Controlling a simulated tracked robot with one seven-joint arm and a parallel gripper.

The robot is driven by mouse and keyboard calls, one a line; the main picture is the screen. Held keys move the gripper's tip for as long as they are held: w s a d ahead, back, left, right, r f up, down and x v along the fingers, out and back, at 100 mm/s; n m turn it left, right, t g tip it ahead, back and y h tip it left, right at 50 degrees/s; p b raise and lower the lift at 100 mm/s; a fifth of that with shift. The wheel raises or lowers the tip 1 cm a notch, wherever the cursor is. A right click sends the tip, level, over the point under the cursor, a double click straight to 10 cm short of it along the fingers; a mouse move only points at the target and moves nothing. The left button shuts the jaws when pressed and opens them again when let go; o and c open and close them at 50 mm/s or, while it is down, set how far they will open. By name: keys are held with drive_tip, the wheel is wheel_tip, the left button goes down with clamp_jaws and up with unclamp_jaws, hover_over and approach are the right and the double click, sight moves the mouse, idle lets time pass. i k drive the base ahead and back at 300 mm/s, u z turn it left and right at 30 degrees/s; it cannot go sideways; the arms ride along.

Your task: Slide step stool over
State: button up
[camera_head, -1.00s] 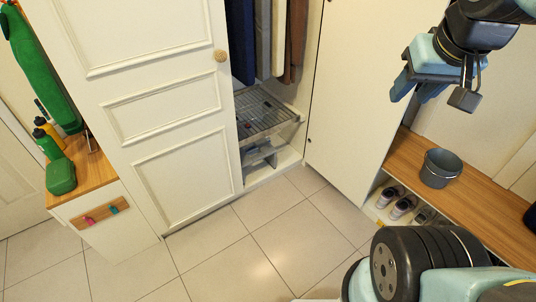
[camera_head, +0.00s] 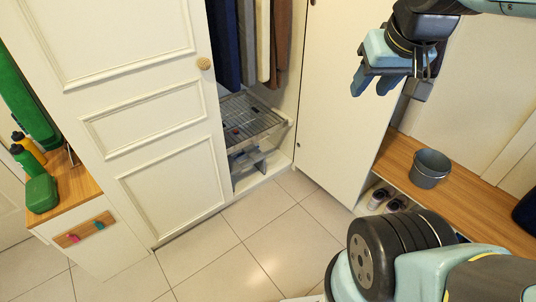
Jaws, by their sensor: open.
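A grey object (camera_head: 248,161) sits low in the open part of the closet, under a wire rack. It may be the step stool, but the rack and the door edge hide part of it and I cannot tell for sure. No other step stool shows. My gripper (camera_head: 374,82) is at the upper right, pointing down, with its two blue fingers apart and nothing between them. It is in front of the right closet panel, well away from the grey object.
A white panelled door (camera_head: 150,120) covers the closet's left part. The wire rack (camera_head: 250,117) hangs below clothes (camera_head: 250,40). A wooden bench (camera_head: 462,197) at right holds a grey bucket (camera_head: 429,168), with shoes (camera_head: 387,200) underneath. The tiled floor (camera_head: 255,240) in front is clear.

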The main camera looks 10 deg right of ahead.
sight(257, 157)
drive_tip(key=i, duration=0.85)
drive_tip(key=z, duration=0.05)
